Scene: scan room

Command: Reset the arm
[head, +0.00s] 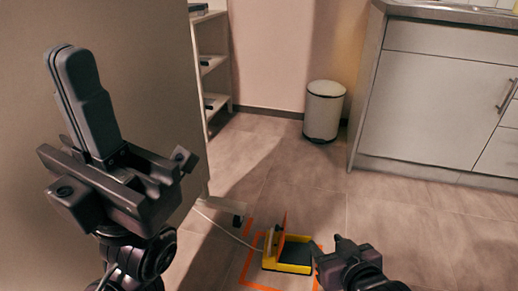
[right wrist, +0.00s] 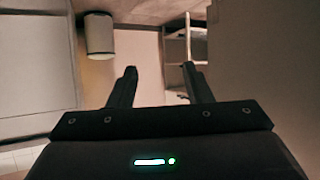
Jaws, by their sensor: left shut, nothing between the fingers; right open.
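My left gripper (head: 72,55) stands large at the left of the head view, its fingers pointing up and pressed together, with nothing between them. My right gripper (head: 330,251) is low in the middle of the head view. In the right wrist view its two dark fingers (right wrist: 159,69) are spread apart with an empty gap between them. In the head view it is just right of a yellow device on the floor and overlaps its right side; I cannot tell the gap in depth.
The yellow device (head: 293,268) has a dark top and a raised flap, inside orange floor tape (head: 247,266). A cream bin (head: 323,111), white shelves (head: 212,62) and a white cabinet (head: 431,105) stand behind. A large panel (head: 150,70) is close behind my left gripper. Floor at right is clear.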

